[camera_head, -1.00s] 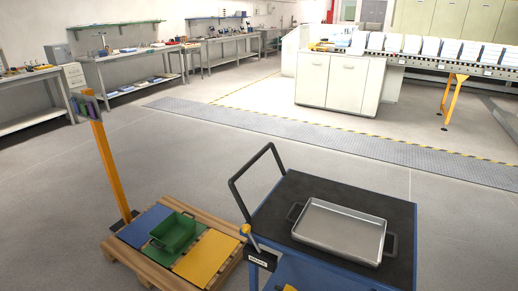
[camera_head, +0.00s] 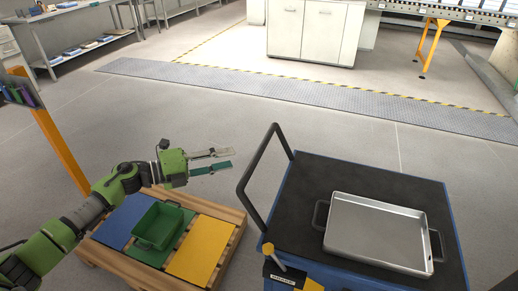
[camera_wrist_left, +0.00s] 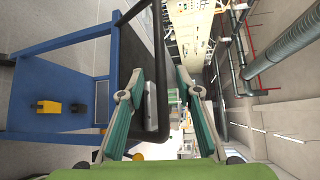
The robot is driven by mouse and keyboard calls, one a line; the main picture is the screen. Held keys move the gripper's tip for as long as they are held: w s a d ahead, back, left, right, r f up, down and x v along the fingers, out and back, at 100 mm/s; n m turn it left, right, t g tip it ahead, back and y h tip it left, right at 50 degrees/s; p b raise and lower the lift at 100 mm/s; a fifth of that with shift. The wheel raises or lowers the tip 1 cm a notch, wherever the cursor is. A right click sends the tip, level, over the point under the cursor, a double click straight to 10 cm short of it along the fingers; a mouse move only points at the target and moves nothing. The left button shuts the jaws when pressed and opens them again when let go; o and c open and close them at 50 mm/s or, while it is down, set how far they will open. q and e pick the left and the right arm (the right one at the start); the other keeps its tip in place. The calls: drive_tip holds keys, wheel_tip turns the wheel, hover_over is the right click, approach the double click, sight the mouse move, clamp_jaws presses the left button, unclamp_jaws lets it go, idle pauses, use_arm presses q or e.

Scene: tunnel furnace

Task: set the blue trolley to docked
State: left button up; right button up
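The blue trolley (camera_head: 452,222) stands at the lower right in the head view, with a black top and a black push handle (camera_head: 262,165) on its left side. A lever with a yellow knob (camera_head: 268,248) sticks up at its near left corner, by a small labelled plate (camera_head: 283,279). My left gripper (camera_head: 232,159) is open and empty, left of the handle and above the floor. In the left wrist view the open fingers (camera_wrist_left: 158,85) point past the trolley's handle bar (camera_wrist_left: 160,70). My right gripper is not in view.
A metal tray (camera_head: 375,232) lies on the trolley top. A wooden pallet (camera_head: 228,212) with blue, green and yellow panels and a green crate (camera_head: 158,226) stands left of the trolley, by an orange post (camera_head: 62,150). Grey floor beyond is clear.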

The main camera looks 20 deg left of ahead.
sight(259, 152)
use_arm(q)
drive_tip(key=b+x, duration=0.1)
drive_tip(key=x, duration=1)
drive_tip(key=shift+w+a, duration=0.1)
drive_tip(key=shift+a, duration=0.05)
drive_tip(key=shift+w+d+f, duration=0.1)
drive_tip(key=shift+w+d, duration=0.15)
drive_tip(key=shift+w, duration=0.05)
clamp_jaws()
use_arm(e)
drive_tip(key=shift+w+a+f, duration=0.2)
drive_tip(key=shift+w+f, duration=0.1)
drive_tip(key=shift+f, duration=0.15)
